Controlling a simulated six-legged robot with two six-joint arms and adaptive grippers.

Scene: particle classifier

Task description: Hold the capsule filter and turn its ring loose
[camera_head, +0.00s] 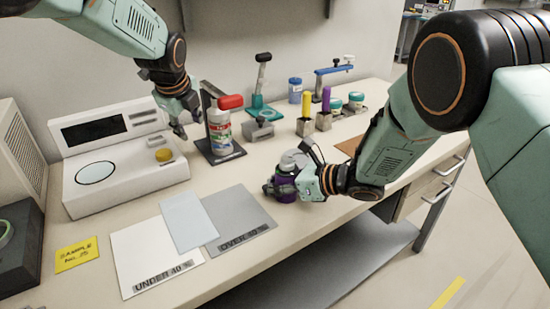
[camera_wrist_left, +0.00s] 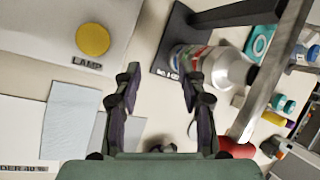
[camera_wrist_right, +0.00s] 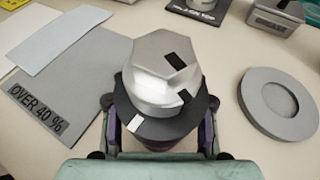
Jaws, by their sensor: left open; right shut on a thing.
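The capsule filter (camera_wrist_right: 165,62) has a grey hexagonal top above a wide dark ring (camera_wrist_right: 160,127). A black mark shows on the top, and a black and a white mark lie near the ring. It looks upright at the bench's front part, also seen in the head view (camera_head: 291,160). My right gripper (camera_head: 288,182) is shut around it, below the ring; the lower body is largely hidden. In the right wrist view my fingers (camera_wrist_right: 161,103) flank it. My left gripper (camera_head: 188,126) is open and empty, well away to the left; it also shows in the left wrist view (camera_wrist_left: 160,75).
A spray can (camera_head: 219,132) stands on a dark stand beside my left gripper. A white device (camera_head: 125,170) with a yellow button stands left. Flat sheets (camera_head: 155,255) lie in front. A grey recessed disc (camera_wrist_right: 280,103) lies beside the filter. Tools and jars stand at the back.

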